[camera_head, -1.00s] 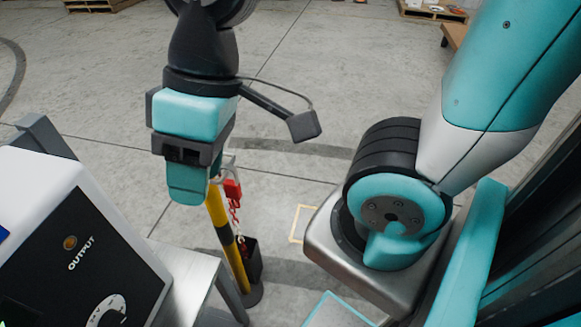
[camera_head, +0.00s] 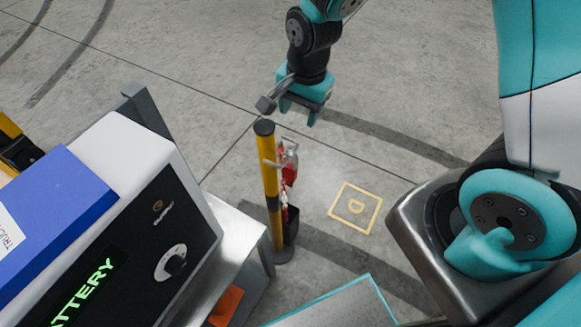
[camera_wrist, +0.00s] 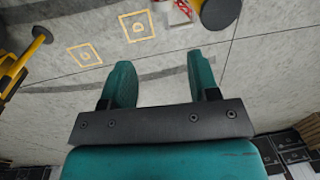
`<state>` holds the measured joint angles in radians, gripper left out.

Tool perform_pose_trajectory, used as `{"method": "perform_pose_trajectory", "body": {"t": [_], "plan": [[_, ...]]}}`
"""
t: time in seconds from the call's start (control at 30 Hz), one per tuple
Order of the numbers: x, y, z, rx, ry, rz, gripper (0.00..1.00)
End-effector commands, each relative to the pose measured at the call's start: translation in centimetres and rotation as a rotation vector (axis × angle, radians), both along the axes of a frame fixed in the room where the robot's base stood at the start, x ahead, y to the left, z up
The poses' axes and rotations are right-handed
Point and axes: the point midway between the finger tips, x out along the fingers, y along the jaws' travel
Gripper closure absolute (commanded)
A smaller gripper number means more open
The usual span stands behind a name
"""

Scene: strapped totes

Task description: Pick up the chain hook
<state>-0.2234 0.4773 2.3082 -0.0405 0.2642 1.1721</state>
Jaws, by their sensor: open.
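The chain hook (camera_head: 289,153) is a small grey metal piece with a red part, at the upper right side of a yellow and black post (camera_head: 271,180). A red chain hangs below it toward a dark box (camera_head: 291,224) at the post's foot. My gripper (camera_head: 298,112) is open and empty, above and beyond the hook in the head view, apart from it. In the wrist view both fingers of my gripper (camera_wrist: 160,62) stand apart with bare floor between them. A red and pale object (camera_wrist: 178,12), perhaps the hook, is cut by the top edge there.
A white cabinet (camera_head: 185,165) with a dark dial panel and a blue box (camera_head: 60,215) stand at the left, beside a metal table (camera_head: 232,235). A yellow floor square (camera_head: 344,222) lies right of the post. The floor beyond is open.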

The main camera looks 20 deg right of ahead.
Motion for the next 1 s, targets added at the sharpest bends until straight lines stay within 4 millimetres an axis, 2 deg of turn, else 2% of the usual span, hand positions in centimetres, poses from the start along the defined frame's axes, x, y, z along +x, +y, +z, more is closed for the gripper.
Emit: {"method": "perform_pose_trajectory", "body": {"t": [0.5, 0.6, 0.83, 1.0], "plan": [[0.7, 0.5, -10.0, -0.002, 0.005, -0.007, 0.45], [0.8, 0.6, -11.1, 0.0, 0.003, -0.006, 0.45], [0.9, 0.8, -12.3, 0.0, 0.003, -0.006, 0.45], [1.1, 1.3, -14.4, -0.002, 0.005, -0.006, 0.45]]}}
